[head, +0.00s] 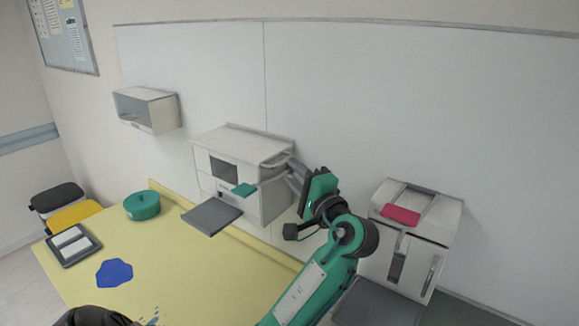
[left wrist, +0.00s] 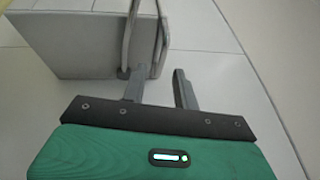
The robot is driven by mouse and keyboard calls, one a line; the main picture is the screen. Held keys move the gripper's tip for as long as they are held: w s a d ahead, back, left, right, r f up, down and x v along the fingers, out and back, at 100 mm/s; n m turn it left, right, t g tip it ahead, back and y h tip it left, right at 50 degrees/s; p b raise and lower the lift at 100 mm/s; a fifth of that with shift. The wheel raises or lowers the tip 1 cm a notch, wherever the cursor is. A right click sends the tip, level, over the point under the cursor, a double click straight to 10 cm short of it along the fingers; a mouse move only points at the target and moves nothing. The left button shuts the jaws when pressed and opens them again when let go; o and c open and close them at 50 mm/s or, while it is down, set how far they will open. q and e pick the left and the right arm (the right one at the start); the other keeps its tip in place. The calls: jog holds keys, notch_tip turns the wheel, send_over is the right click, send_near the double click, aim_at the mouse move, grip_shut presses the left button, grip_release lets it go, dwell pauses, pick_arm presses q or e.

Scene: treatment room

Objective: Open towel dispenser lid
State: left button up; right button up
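The towel dispenser, which I take to be the white wall box (head: 238,147) in the middle of the head view, has a dark window in its front. A pale bar handle (head: 275,162) sticks out at its upper right. My left gripper (head: 291,170) is at this right side, close to the handle. In the left wrist view, the box's side (left wrist: 80,45) fills the upper left. The handle loop (left wrist: 160,35) reaches down toward my two grey fingers (left wrist: 159,75), which stand apart. I cannot tell whether they touch it.
A dark tray (head: 211,216) and a small green piece (head: 244,190) jut out before the box. A yellow counter (head: 195,275) below holds a green round container (head: 142,206) and a blue patch (head: 114,272). A white unit with a red pad (head: 400,215) stands right.

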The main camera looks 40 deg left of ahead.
pick_arm(q)
jog(key=x, duration=0.3)
jog(key=shift+s, duration=0.1)
pick_arm(e)
jog(key=shift+w, duration=0.35)
pick_arm(q)
jog(key=shift+d, duration=0.1)
jog(key=shift+c, duration=0.4)
pick_arm(e)
jog(key=shift+s+d, duration=0.1)
jog(key=shift+s, duration=0.1)
pick_arm(q)
grip_shut()
pick_arm(e)
jog(key=shift+d, duration=0.15)
